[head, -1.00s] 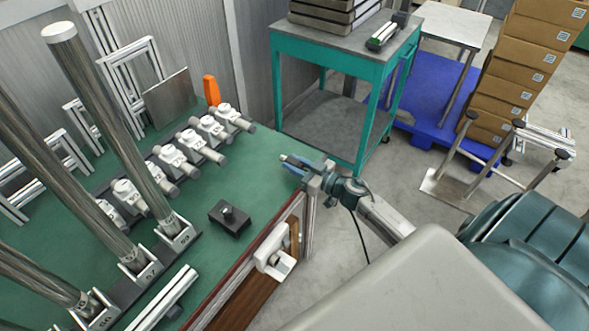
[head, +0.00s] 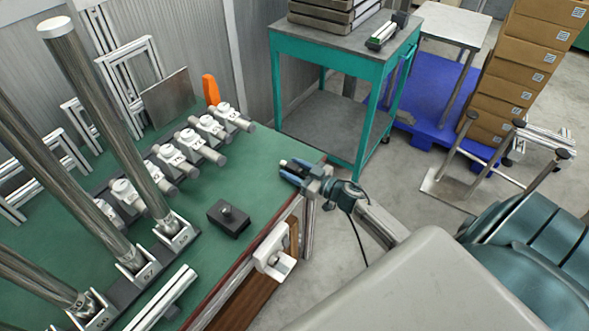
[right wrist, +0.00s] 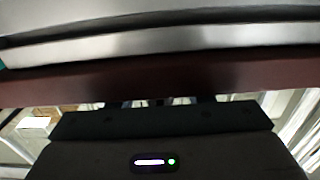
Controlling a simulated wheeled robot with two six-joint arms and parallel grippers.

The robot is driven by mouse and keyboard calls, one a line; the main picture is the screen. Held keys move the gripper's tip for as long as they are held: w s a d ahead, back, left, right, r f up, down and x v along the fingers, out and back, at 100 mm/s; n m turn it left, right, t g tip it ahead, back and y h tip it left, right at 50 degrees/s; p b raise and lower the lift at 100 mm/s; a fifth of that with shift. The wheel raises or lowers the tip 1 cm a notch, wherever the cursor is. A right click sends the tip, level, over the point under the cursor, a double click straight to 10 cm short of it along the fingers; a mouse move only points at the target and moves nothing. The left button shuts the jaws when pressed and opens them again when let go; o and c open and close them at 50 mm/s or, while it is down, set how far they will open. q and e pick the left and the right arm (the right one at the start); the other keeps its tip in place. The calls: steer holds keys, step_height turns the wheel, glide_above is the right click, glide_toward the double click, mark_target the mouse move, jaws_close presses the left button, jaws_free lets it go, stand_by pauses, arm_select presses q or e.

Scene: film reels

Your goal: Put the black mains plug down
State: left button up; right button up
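My right gripper (head: 288,170) reaches in over the right corner of the green workbench, its blue fingers pointing left. It seems shut on a small dark thing with a pale tip, taken to be the black mains plug (head: 289,164); the fingers hide most of it. A thin black cord (head: 357,238) hangs from behind the fingers past the wrist, off the bench side. In the right wrist view, my dark gripper housing fills the bottom and the plug cannot be made out. My left gripper is not in view.
A black block with a knob (head: 229,218) lies on the green bench top (head: 258,178). White clamps (head: 190,142) and steel tubes (head: 105,120) stand to the left. A white bracket (head: 272,257) juts from the bench side. Bare green surface lies left of my fingers.

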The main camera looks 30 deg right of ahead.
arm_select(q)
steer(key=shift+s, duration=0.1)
arm_select(e)
steer(key=shift+r, duration=0.2)
steer(key=shift+f+v, duration=0.25)
steer(key=shift+v, duration=0.8)
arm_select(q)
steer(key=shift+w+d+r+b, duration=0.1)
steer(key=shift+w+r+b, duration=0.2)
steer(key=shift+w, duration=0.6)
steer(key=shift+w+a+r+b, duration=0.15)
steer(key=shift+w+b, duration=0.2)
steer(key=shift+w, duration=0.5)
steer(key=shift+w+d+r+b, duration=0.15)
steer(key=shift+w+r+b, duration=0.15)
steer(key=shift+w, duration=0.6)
arm_select(e)
steer(key=v, duration=1)
steer(key=shift+r, duration=0.15)
